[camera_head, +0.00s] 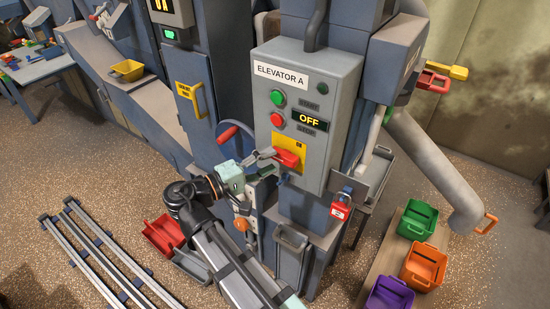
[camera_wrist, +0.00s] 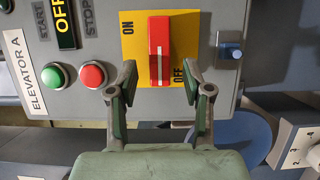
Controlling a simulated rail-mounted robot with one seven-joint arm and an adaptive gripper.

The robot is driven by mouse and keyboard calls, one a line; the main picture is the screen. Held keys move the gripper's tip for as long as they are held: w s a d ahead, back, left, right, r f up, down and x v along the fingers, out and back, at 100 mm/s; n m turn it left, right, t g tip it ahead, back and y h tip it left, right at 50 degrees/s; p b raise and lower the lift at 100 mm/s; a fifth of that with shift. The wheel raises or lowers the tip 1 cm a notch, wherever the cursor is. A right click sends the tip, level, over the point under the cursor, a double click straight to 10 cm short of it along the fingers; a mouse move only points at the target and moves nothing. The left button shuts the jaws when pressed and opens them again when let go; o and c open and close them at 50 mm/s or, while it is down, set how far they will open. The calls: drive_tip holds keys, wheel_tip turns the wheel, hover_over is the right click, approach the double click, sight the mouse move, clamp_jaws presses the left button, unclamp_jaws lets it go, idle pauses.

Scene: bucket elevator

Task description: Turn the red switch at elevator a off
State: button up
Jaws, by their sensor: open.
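The grey control box labelled ELEVATOR A (camera_head: 330,115) carries a red switch handle (camera_head: 285,158) on a yellow plate (camera_head: 299,146). In the wrist view the red handle (camera_wrist: 159,45) stands upright in the picture. Its lower end with the white line lies beside the word OFF; ON is at the upper left of the yellow plate (camera_wrist: 132,50). My gripper (camera_wrist: 161,75) is open, with one finger on each side of the handle's lower end. I cannot tell whether the fingers touch it. In the head view my gripper (camera_head: 266,155) is at the handle's left.
Green (camera_wrist: 55,76) and red (camera_wrist: 92,75) buttons sit left of the switch in the wrist view. The display (camera_head: 310,120) reads OFF. A blue stub (camera_wrist: 231,50) juts out right of the switch. A red padlock (camera_head: 340,208) hangs low beside the box.

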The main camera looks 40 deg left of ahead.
drive_tip(key=v, duration=0.9)
